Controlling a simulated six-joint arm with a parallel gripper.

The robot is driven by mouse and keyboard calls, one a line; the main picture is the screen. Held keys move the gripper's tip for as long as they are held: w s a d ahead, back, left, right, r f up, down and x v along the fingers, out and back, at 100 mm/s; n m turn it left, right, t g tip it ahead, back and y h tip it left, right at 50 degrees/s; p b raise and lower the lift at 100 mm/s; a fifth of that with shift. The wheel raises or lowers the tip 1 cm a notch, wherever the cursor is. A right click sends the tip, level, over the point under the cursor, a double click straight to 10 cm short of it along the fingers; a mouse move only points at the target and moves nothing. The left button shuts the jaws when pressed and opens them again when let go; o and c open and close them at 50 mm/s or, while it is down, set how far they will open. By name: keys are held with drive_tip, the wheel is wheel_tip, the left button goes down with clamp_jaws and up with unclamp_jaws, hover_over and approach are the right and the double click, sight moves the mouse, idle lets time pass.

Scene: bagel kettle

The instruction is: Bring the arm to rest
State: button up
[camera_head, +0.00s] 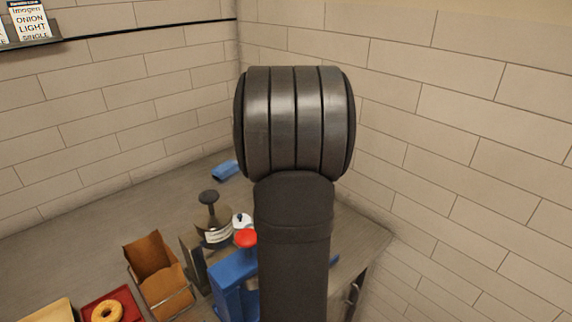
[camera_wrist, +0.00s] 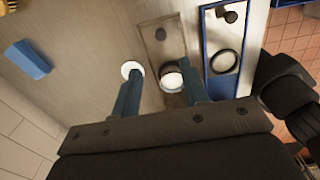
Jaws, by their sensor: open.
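My gripper (camera_wrist: 157,86) shows in the wrist view with its two blue-grey fingers spread apart and nothing held between them. It is above the counter, pointing down towards a grey-framed stand with a dark, white-topped round thing (camera_wrist: 171,78). A white round thing (camera_wrist: 131,70) lies by the left fingertip; whether they touch I cannot tell. In the head view my dark arm stands upright in the middle of the picture and hides my gripper.
The counter (camera_head: 100,218) holds a dark-knobbed vessel (camera_head: 213,228), a blue stand (camera_head: 232,272) with a red knob (camera_head: 245,238), a brown paper-lined holder (camera_head: 150,255), and a bagel (camera_head: 107,311) on a red tray. A blue block (camera_head: 226,170) lies farther back. Brick walls close the corner.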

drive_tip(key=shift+r, duration=0.7)
wheel_tip(320, 180, down, 18)
drive_tip(key=shift+r, duration=0.25)
drive_tip(key=shift+a, duration=0.1)
wheel_tip(320, 180, up, 17)
wheel_tip(320, 180, down, 17)
drive_tip(key=shift+s+a+f, duration=0.1)
drive_tip(key=shift+s+f, duration=0.05)
drive_tip(key=shift+s+a, duration=2.25)
